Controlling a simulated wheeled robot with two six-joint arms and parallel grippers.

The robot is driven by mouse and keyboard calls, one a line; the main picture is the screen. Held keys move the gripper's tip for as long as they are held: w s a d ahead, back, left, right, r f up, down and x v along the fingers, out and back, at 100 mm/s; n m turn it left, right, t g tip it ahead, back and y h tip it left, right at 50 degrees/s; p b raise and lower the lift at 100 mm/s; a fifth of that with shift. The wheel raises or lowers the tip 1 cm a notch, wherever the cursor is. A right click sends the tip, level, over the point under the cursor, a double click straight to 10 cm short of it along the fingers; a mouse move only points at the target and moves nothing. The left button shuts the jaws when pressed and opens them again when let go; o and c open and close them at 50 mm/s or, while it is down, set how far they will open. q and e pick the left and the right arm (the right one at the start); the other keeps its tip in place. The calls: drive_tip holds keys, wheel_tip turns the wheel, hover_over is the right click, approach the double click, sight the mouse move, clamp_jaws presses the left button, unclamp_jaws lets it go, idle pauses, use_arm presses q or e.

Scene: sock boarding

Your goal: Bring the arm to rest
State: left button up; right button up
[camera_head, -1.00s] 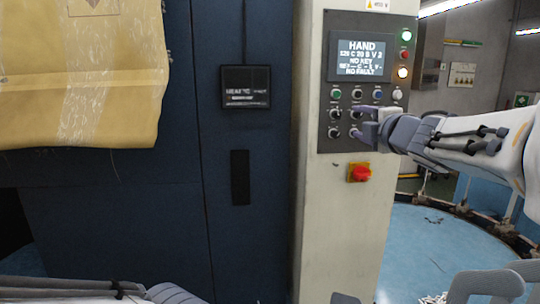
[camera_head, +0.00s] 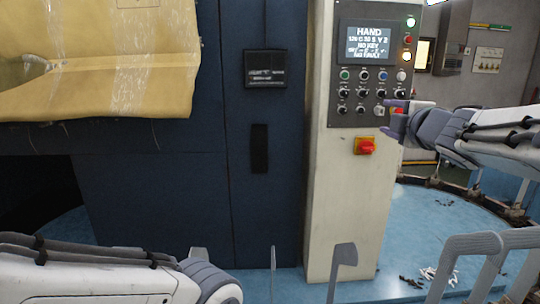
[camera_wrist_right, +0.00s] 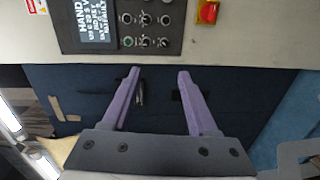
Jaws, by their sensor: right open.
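My right gripper (camera_head: 387,118) is open and empty at the right edge of the control panel (camera_head: 335,105). Its two purple fingers stand wide apart in the right wrist view (camera_wrist_right: 159,75), with nothing between them. The panel's screen (camera_head: 366,44) reads HAND, NO KEY and NO FAULT. Rows of knobs and buttons (camera_head: 363,92) sit below it, and the gripper appears apart from them. My left arm (camera_head: 90,275) comes in at the lower left; its fingers are not visible.
A red switch (camera_head: 366,146) on yellow sits below the panel on the cream cabinet (camera_head: 345,215). Dark blue doors (camera_head: 200,200) and a hanging yellow sheet (camera_head: 110,70) are at left. Grey upright shapes (camera_head: 343,262) and frames (camera_head: 470,250) stand in front. Blue floor (camera_head: 415,225) shows at right.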

drive_tip(key=s+a+f+m+g+y, duration=0.1)
drive_tip(key=s+a+f+m+g, duration=0.35)
drive_tip(key=a+f, duration=0.45)
drive_tip(key=s+a+f+m+g, duration=0.3)
drive_tip(key=s+a+f, duration=0.3)
drive_tip(key=f, duration=0.5)
drive_tip(key=s+a+f+m+g, duration=0.1)
drive_tip(key=s+a+f+g, duration=0.1)
drive_tip(key=s, duration=0.6)
drive_tip(key=s+a+f+g, duration=0.2)
drive_tip(key=s+f+g, duration=0.2)
drive_tip(key=s+f, duration=0.2)
drive_tip(key=s+a+f+m+g, duration=0.1)
drive_tip(key=s+f, duration=0.4)
drive_tip(key=s, duration=0.5)
drive_tip(key=shift+s+a+m+g, duration=0.2)
drive_tip(key=shift+a+m+g, duration=0.15)
drive_tip(key=shift+a+g, duration=0.75)
drive_tip(key=shift+d, duration=0.2)
